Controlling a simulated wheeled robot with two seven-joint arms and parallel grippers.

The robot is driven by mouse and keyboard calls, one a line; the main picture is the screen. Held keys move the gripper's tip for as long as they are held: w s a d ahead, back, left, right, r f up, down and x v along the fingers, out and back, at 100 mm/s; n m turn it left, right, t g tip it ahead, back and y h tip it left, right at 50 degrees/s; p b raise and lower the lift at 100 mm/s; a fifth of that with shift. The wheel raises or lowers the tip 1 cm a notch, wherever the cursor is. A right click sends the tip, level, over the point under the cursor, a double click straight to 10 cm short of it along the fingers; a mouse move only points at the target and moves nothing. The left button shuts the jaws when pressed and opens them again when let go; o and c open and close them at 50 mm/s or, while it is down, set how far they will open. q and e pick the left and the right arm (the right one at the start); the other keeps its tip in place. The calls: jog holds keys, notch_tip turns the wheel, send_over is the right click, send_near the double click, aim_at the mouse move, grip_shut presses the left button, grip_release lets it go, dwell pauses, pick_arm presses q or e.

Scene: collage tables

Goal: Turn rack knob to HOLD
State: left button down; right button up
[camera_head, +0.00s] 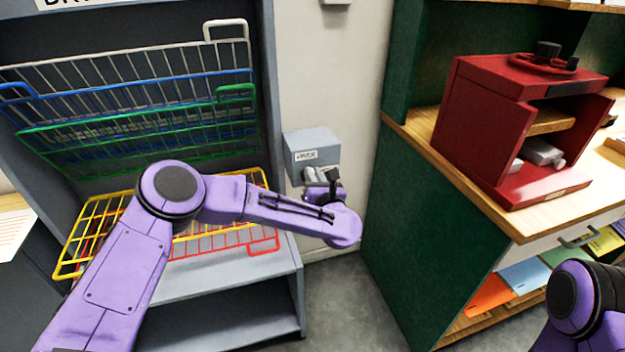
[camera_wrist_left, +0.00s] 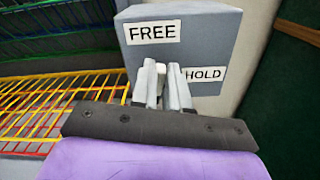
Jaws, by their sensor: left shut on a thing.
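The grey knob box (camera_head: 312,141) is on the wall beside the drying rack, and it fills the upper middle of the left wrist view (camera_wrist_left: 205,52). Its front carries a FREE label (camera_wrist_left: 152,32) at upper left and a HOLD label (camera_wrist_left: 204,74) at lower right. My left gripper (camera_head: 316,174) reaches the box's front. In the left wrist view its pale fingers (camera_wrist_left: 165,75) are close together on the knob, between the two labels. The fingers hide most of the knob, so I cannot tell exactly where it points. My right gripper is out of view.
The drying rack (camera_head: 290,262) stands left of the box, with white, blue and green wire shelves raised and yellow and red ones (camera_head: 85,225) lowered. A green cabinet (camera_head: 400,215) stands close on the right. A red open case (camera_head: 480,130) sits on its wooden top.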

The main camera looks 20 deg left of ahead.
pick_arm(q)
jog(key=m, duration=0.1)
jog(key=m+b, duration=0.1)
jog(key=m, duration=0.1)
jog(key=shift+w+d+f+m, duration=0.2)
jog(key=shift+d+f+m, duration=0.05)
jog(key=shift+d+m, duration=0.15)
jog(key=shift+w+d+f+m+b, duration=0.1)
jog(key=shift+d+f+m+b, duration=0.2)
jog(key=shift+m, duration=1.6)
jog(key=shift+w+f+m+b, duration=0.15)
jog(key=shift+f+m, duration=0.25)
jog(key=shift+m, duration=1.5)
jog(key=shift+w+d+f+m+b, duration=0.1)
jog(key=shift+d+f+m+b, duration=0.2)
jog(key=shift+m, duration=1.6)
jog(key=shift+a+f, duration=0.1)
jog(key=shift+a, duration=0.05)
jog(key=c, duration=1.1)
grip_release()
jog(key=shift+s, duration=0.1)
jog(key=b+v, duration=0.1)
jog(key=v, duration=0.9)
jog(key=shift+s, duration=0.2)
